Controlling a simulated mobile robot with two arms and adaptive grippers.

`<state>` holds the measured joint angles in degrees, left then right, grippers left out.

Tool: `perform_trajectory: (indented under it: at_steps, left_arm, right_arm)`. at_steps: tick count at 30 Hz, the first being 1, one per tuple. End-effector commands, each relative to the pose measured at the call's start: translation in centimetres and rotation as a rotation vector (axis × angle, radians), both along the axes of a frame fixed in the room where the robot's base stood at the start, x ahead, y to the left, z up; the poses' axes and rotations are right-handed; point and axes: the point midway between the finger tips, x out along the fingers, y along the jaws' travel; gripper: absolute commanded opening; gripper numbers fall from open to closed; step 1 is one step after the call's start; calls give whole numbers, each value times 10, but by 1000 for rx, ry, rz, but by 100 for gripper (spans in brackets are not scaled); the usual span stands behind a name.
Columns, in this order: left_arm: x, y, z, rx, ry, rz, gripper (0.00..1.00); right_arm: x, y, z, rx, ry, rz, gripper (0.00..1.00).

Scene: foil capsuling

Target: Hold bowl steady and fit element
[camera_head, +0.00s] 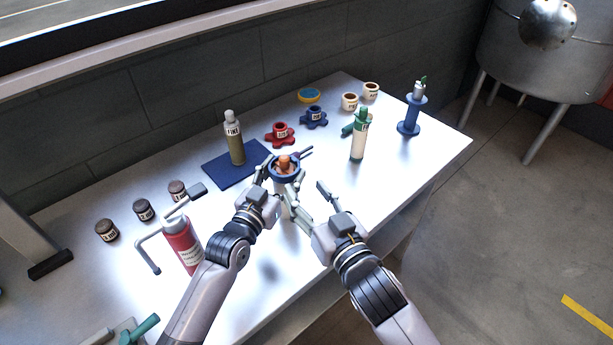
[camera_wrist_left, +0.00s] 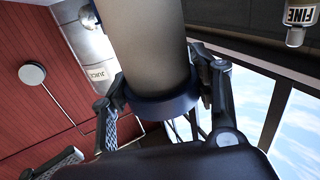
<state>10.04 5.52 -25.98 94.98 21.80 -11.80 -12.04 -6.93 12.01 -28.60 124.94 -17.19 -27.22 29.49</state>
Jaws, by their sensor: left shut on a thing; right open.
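My left gripper (camera_head: 277,183) is shut around the body. In the left wrist view its fingers (camera_wrist_left: 163,108) close on a grey cylindrical body (camera_wrist_left: 148,45) with a dark blue ring (camera_wrist_left: 165,104). My right gripper (camera_head: 308,199) is open and empty, just right of and below the bowl, apart from it.
A FINE bottle (camera_head: 237,152) stands on the navy mat (camera_head: 215,173). A red bottle (camera_head: 183,246) is near my left arm. The right front tabletop is clear.

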Motion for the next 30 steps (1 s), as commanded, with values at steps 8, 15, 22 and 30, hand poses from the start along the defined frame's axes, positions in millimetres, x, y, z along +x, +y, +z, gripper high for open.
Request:
perform_trajectory:
  at_steps: [8,15,22,30]
  left_arm:
    - [0,0,0,0,-1,0,73]
    - [0,0,0,1,0,0,79]
    - [-4,2,0,1,0,1,79]
    - [-45,26,-2,3,3,0,79]
  right_arm:
    - [0,0,0,0,0,0,48]
    - [0,0,0,0,0,0,48]
    - [0,0,0,0,0,0,48]
    - [0,0,0,1,0,0,48]
